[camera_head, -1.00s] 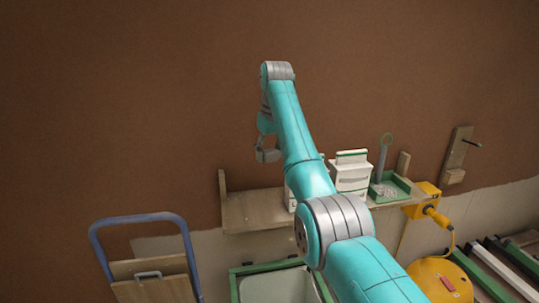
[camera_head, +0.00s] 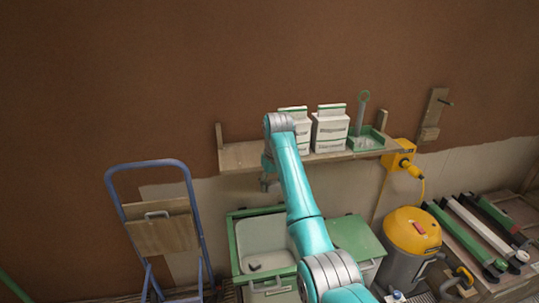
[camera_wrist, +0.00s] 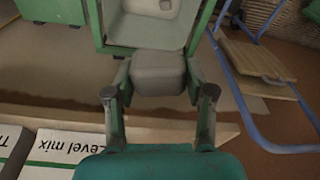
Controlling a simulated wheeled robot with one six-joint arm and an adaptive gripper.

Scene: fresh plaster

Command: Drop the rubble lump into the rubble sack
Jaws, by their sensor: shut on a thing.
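My gripper (camera_wrist: 157,92) is shut on a grey-beige block, apparently the rubble lump (camera_wrist: 157,72), held between both fingertips in the wrist view. In the head view my gripper (camera_head: 268,184) hangs below the shelf front, in front of the wall and above the rear of a green-framed tub (camera_head: 236,262); the lump is too small there to tell from the fingers. In the wrist view the tub (camera_wrist: 145,32) lies beyond the lump, and the lump covers part of its edge. I cannot make out a rubble sack for certain in either view.
A wooden shelf (camera_head: 240,157) holds white packs (camera_head: 330,132) and a green tray (camera_head: 368,142). A blue hand truck (camera_head: 190,180) stands left of the tub. A yellow-topped vacuum (camera_head: 412,232) and long bars (camera_head: 465,230) are at right. A small dark thing (camera_head: 254,267) lies in the tub.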

